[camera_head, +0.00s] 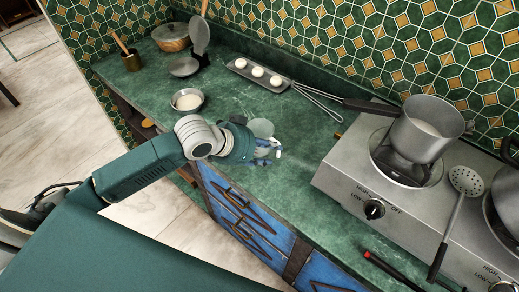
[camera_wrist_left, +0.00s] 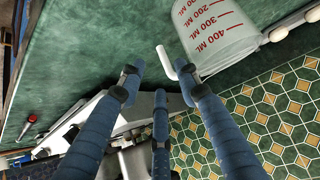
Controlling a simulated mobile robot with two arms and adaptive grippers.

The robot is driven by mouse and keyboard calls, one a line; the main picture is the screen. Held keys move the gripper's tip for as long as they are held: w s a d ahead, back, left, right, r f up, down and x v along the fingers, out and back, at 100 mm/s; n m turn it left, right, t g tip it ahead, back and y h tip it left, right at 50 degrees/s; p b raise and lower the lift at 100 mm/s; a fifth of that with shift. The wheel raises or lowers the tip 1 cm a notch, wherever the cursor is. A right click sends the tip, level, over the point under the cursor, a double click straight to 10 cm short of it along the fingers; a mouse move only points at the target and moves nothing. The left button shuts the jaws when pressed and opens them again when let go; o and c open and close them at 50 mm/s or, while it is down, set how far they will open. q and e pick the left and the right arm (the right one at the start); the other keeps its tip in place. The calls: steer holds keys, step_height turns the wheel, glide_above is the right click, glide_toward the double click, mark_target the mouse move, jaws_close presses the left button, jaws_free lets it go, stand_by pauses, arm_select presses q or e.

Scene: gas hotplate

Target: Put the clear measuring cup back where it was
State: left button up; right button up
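The clear measuring cup (camera_head: 262,128) stands on the green counter, just behind my left gripper (camera_head: 270,149). In the left wrist view the cup (camera_wrist_left: 222,28) shows at the top with red ML marks, and its pale handle points towards my fingers. My left gripper (camera_wrist_left: 158,76) has its blue fingers spread apart, with nothing clearly held between them. The handle is close to the tip of the right-hand finger; I cannot tell whether they touch. My right gripper is not in view.
A metal bowl (camera_head: 187,100) stands left of the cup. A dark tray (camera_head: 243,66) with white round items and a whisk (camera_head: 318,102) lie behind. The hotplate (camera_head: 337,174) with a saucepan (camera_head: 424,128) is right. Counter between cup and hotplate is clear.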

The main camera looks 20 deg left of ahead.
arm_select(q)
steer(key=shift+v, duration=2.3)
steer(key=s+d+f+n+g+y, duration=0.1)
steer(key=s+d+f, duration=0.2)
steer(key=s+f, duration=0.5)
steer(key=s+a+f+n+g+y, duration=0.1)
steer(key=s+a+f+n+y, duration=0.15)
steer(key=s, duration=0.55)
steer(key=s+a+f+n+g+y, duration=0.1)
steer(key=s+a+f+g, duration=0.15)
steer(key=s, duration=0.45)
steer(key=s+a+f+b, duration=0.1)
steer(key=s+f, duration=0.2)
steer(key=f, duration=2.5)
steer(key=s+a+f+g, duration=0.2)
steer(key=s+a+f, duration=0.1)
steer(key=s+f, duration=1.2)
steer(key=shift+s, duration=0.75)
